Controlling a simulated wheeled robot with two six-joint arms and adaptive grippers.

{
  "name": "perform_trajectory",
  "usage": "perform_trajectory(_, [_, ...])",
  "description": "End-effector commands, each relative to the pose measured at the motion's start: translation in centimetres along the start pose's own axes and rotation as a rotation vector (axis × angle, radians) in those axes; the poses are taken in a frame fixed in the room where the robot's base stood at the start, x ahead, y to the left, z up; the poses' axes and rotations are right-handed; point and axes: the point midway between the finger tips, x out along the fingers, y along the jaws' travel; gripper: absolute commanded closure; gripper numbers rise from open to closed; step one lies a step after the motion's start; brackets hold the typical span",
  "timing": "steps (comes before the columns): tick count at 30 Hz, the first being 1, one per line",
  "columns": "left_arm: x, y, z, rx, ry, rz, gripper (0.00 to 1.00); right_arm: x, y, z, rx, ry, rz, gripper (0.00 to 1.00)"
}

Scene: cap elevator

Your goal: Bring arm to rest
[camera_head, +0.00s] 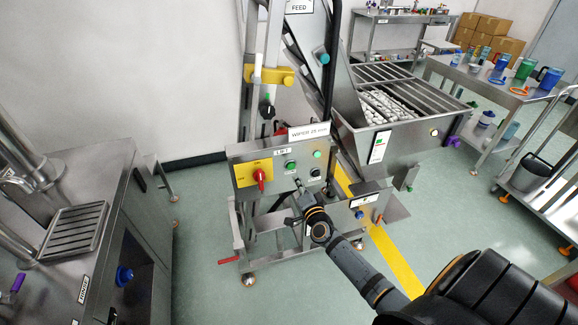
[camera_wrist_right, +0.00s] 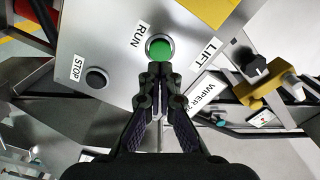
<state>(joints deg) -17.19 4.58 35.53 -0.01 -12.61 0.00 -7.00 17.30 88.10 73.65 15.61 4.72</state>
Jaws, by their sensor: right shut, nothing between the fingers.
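My right arm (camera_head: 350,262) reaches in from the lower right of the head view. Its gripper (camera_head: 299,186) is just in front of the lower part of the lift control panel (camera_head: 237,158). In the right wrist view the gripper (camera_wrist_right: 160,74) is shut and empty, its fingertips together just below the green RUN button (camera_wrist_right: 160,47). I cannot tell whether they touch the panel. The black STOP button (camera_wrist_right: 96,78) is to the left in that view. My left gripper is not in view.
The panel has a red knob (camera_head: 261,176) on a yellow plate. A steel hopper (camera_head: 348,137) with white pieces stands behind to the right. A steel cabinet (camera_head: 120,235) stands at left, and a table with cups (camera_head: 500,85) at right. Green floor lies between.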

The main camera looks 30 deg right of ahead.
Motion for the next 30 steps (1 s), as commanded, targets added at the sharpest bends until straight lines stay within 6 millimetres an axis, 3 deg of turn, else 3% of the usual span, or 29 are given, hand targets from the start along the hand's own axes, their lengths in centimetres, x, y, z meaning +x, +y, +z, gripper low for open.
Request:
perform_trajectory(8, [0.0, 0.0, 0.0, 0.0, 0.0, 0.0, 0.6, -0.1, 0.5, 0.3, -0.011, -0.007, 0.008, 1.0])
perform_trajectory(11, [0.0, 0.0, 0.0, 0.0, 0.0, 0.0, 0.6, -1.2, 3.7, 2.2, -0.089, -0.059, 0.058, 1.0])
perform_trajectory(14, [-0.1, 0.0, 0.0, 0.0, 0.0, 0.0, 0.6, -3.8, 9.7, 5.8, -0.24, -0.172, 0.152, 1.0])
perform_trajectory(17, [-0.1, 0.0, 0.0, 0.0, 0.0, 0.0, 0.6, -8.2, 16.5, 9.9, -0.41, -0.329, 0.256, 1.0])
perform_trajectory(21, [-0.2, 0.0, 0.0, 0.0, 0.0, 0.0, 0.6, -16.2, 25.1, 14.7, -0.615, -0.569, 0.386, 1.0])
perform_trajectory(23, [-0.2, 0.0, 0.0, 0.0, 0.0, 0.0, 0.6, -20.2, 28.3, 16.3, -0.694, -0.679, 0.436, 1.0])
perform_trajectory(27, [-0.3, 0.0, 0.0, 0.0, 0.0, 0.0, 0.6, -30.7, 34.6, 19.2, -0.862, -0.95, 0.534, 1.0])
perform_trajectory(30, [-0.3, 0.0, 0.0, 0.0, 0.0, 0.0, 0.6, -38.0, 37.7, 20.2, -0.959, -1.134, 0.584, 1.0])
